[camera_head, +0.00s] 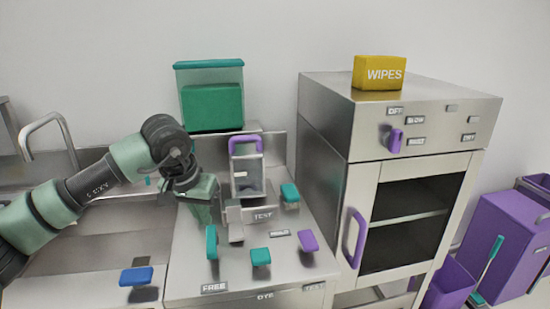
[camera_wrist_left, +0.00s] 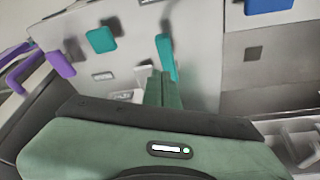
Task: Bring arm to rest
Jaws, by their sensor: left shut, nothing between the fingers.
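My left arm reaches in from the left in the head view. My right gripper is in neither view.
More paddles, teal (camera_head: 261,257), purple (camera_head: 308,241) and blue (camera_head: 136,276), stand nearby. A teal-lidded container (camera_head: 209,66) is at the back. A steel cabinet (camera_head: 325,130) blocks the right; a faucet (camera_head: 45,125) is left.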

